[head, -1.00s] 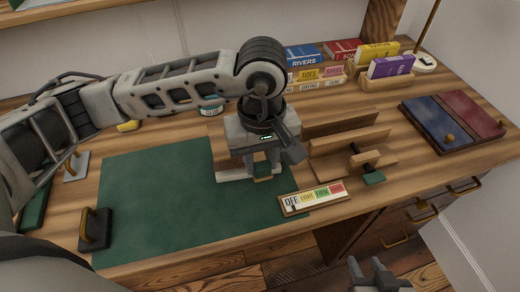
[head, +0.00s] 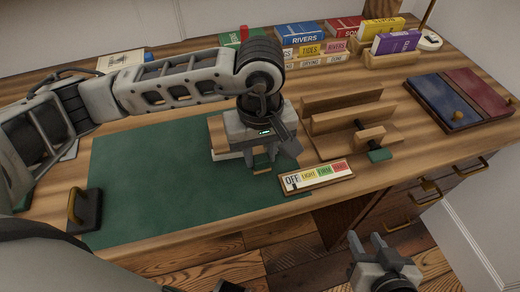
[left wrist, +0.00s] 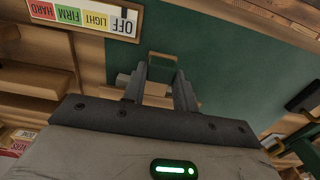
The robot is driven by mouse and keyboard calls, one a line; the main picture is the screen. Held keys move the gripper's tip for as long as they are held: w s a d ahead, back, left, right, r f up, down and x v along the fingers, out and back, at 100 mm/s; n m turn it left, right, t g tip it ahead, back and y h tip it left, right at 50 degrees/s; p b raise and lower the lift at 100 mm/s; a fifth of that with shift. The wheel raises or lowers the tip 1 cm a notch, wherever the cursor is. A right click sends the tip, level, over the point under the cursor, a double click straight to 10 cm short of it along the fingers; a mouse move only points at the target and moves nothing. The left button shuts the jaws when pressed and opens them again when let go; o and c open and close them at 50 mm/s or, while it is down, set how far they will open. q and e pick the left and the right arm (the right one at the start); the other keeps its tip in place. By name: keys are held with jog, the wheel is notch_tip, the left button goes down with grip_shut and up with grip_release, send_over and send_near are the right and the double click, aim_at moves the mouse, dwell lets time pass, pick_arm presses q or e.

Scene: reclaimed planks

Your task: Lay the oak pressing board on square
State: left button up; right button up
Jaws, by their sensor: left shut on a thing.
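My left gripper (head: 262,165) is over the right part of a dark green mat (head: 150,175), shut. My right gripper (head: 370,245) is open and empty beyond the desk's front edge.
A label strip (head: 316,176) reading OFF, LIGHT, FIRM, HARD lies right of the gripper. Wooden upright boards (head: 345,100) stand behind it. A black block with a brass handle (head: 88,212) sits at the mat's left corner. The mat's left part is clear.

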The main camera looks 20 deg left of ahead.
dwell(0.5)
pick_arm(q)
jog(key=shift+f+b, duration=0.7)
jog(key=shift+b, duration=0.25)
dwell(0.3)
jog(key=o, duration=1.1)
jog(key=shift+c, duration=0.2)
